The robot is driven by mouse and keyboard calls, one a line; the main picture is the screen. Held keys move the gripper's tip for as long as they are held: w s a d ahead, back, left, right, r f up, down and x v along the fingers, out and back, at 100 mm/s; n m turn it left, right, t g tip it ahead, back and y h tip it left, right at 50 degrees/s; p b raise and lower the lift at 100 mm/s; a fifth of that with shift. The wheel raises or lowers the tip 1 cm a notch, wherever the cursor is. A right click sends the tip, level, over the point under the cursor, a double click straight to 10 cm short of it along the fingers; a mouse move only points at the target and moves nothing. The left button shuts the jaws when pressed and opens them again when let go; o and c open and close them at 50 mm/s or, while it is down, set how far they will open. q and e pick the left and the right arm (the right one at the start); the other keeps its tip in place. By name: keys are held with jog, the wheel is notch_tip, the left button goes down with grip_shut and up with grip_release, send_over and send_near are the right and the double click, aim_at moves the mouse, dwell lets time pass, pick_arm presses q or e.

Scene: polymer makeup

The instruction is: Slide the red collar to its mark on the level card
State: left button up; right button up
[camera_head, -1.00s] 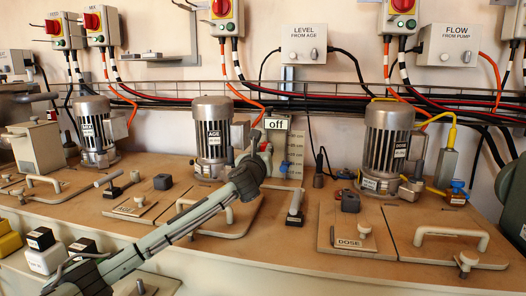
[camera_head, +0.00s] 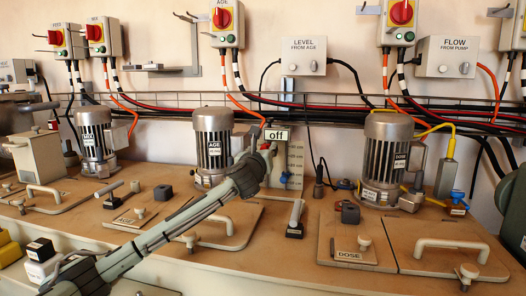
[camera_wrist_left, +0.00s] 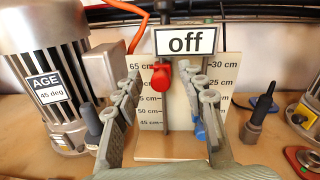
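The pale level card (camera_wrist_left: 150,148) stands upright with cm marks on both sides; it also shows in the head view (camera_head: 296,160). The red collar (camera_wrist_left: 161,77) sits on a thin upright rod near the card's upper left. A blue collar (camera_wrist_left: 198,127) sits lower at the right, partly behind a finger. An "off" sign (camera_wrist_left: 186,41) covers the card's top middle. My left gripper (camera_wrist_left: 170,84) is open, its fingers apart on either side of the red collar in the picture; contact cannot be told. In the head view my left gripper (camera_head: 262,158) is in front of the card. My right gripper is not in view.
The AGE motor (camera_head: 213,150) stands left of the card, the DOSE motor (camera_head: 386,160) to its right. A dark plug (camera_wrist_left: 262,108) stands right of the card. Handled lids (camera_head: 450,243) and a small tool (camera_head: 296,218) lie on the bench. Cables run along the wall.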

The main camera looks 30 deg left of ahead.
pick_arm(q)
jog(key=v, duration=1.2)
dwell(0.4)
